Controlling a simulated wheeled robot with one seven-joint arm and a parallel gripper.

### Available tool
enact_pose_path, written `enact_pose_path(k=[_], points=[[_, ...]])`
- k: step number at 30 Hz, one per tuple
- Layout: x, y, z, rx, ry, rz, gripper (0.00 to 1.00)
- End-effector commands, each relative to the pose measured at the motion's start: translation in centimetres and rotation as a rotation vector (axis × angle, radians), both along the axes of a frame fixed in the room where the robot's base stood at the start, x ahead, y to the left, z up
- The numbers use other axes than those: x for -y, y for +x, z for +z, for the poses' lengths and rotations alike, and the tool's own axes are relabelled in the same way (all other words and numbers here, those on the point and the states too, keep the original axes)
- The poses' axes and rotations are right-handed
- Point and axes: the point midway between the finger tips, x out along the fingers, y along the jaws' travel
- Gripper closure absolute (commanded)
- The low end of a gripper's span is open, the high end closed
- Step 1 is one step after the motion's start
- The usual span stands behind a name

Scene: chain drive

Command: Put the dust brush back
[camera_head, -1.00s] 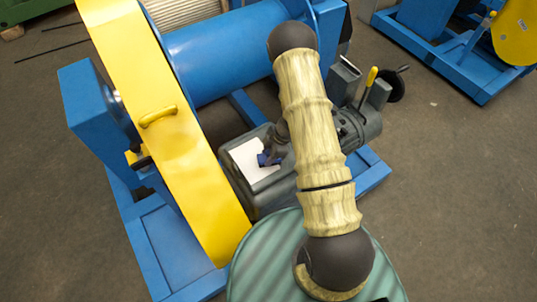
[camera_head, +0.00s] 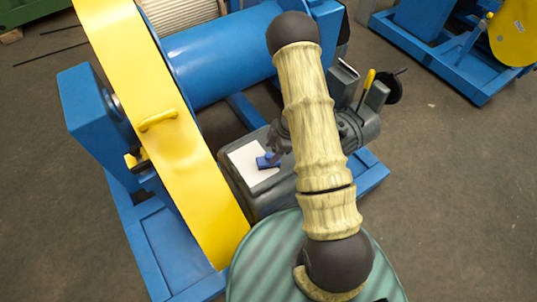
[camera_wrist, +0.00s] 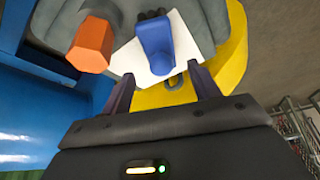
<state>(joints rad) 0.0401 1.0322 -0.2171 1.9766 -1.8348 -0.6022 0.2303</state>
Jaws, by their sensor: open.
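The dust brush (camera_wrist: 156,46) has a blue body and dark bristles at its far end in the wrist view. It lies on a white sheet (camera_wrist: 188,46) on top of a dark grey housing. In the head view the blue brush (camera_head: 267,161) shows small on the white sheet (camera_head: 246,166). My gripper (camera_wrist: 162,88) is open and empty. Its two fingers point toward the brush's near end, with the brush beyond the gap between the tips. I cannot tell the exact distance. In the head view my arm hides much of the gripper.
An orange hexagonal piece (camera_wrist: 91,45) stands left of the brush in the wrist view. A yellow curved guard (camera_head: 178,150) rises left of the housing. A yellow-handled lever (camera_head: 368,82) stands to the right. A blue drum (camera_head: 220,52) lies behind.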

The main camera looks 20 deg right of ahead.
Motion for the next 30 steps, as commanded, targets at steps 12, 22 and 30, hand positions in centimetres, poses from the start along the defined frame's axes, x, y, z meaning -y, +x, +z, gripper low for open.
enact_pose_path(k=[12, 22, 30], points=[[2.6, -0.2, 6.5, 0.001, 0.0, 0.002, 0.39], [2.8, -0.2, 6.7, -0.001, 0.0, -0.001, 0.39], [2.8, -0.2, 6.7, 0.0, 0.0, 0.0, 0.39]])
